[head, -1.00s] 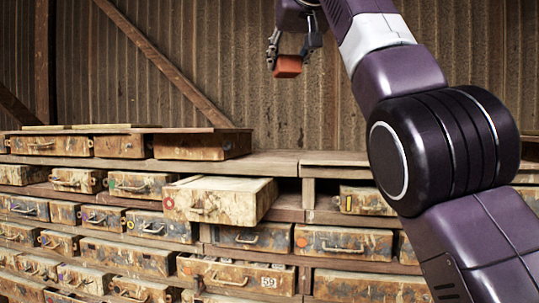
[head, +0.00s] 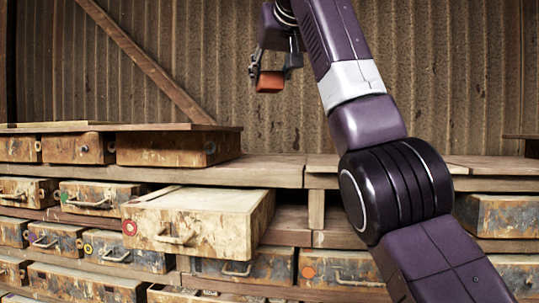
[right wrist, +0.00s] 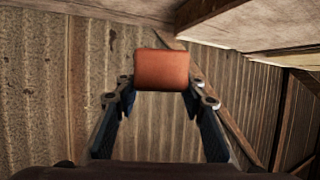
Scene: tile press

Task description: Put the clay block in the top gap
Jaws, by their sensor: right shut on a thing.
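The clay block (head: 270,82) is a small orange-red block. My right gripper (head: 271,72) is shut on it and holds it in the air, in front of the corrugated wall and above the top of the drawer unit. In the right wrist view the clay block (right wrist: 162,70) sits between the two fingertips of the gripper (right wrist: 162,84). I cannot tell which opening is the top gap; a dark opening (head: 290,218) shows beside the pulled-out drawer (head: 195,222). My left gripper is not in view.
The wooden drawer unit fills the lower part, with several worn, handled drawers. The light pulled-out drawer sticks out toward me. The unit's wooden top (head: 265,170) is bare in the middle. A raised row of drawers (head: 165,150) stands at the left. Corrugated metal wall (head: 420,90) stands behind.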

